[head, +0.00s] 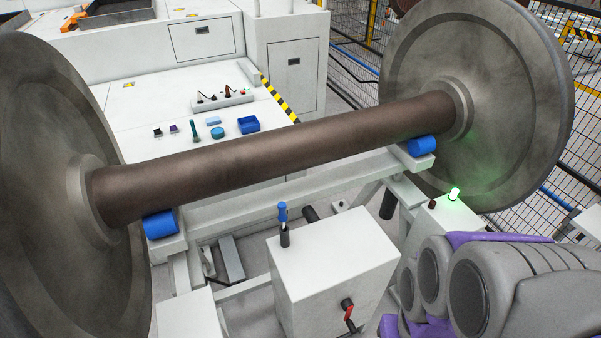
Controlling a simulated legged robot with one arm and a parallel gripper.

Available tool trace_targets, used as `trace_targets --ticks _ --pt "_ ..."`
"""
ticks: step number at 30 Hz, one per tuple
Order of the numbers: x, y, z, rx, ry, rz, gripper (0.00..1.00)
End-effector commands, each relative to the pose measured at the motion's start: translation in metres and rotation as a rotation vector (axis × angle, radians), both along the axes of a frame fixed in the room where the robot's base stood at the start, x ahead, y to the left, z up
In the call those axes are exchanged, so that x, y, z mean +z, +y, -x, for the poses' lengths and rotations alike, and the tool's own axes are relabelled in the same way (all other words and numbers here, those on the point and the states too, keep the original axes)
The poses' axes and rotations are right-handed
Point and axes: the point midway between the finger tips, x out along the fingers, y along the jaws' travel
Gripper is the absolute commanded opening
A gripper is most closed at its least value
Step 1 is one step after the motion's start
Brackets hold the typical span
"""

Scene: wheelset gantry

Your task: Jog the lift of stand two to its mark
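A brown-grey wheelset axle (270,155) with a large wheel at each end crosses the view. It lies over a blue roller (161,224) on the left and a blue roller (422,146) on the right of a white stand (240,207). A white box (335,260) in front carries an upright blue-topped lever (283,222). A red handle (349,313) is on its front face. A green lamp (454,194) glows on a small white box at the right. I cannot make out a lift mark or a stand number. My gripper is not in view.
My grey and purple arm links fill the lower right. Behind the axle, a white bench (140,118) holds several small parts and a blue tray (249,125). White cabinets (285,62) stand behind it. A black mesh fence (540,180) runs along the right.

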Motion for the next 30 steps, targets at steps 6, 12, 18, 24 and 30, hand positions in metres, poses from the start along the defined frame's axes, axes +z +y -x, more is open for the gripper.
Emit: trace_targets --ticks 6,12,18,24,30 --pt "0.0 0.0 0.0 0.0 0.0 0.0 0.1" --pt "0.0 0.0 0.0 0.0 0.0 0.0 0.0" --pt "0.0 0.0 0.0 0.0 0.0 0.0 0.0" --pt "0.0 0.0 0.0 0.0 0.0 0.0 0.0" --pt "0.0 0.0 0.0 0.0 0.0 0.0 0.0"
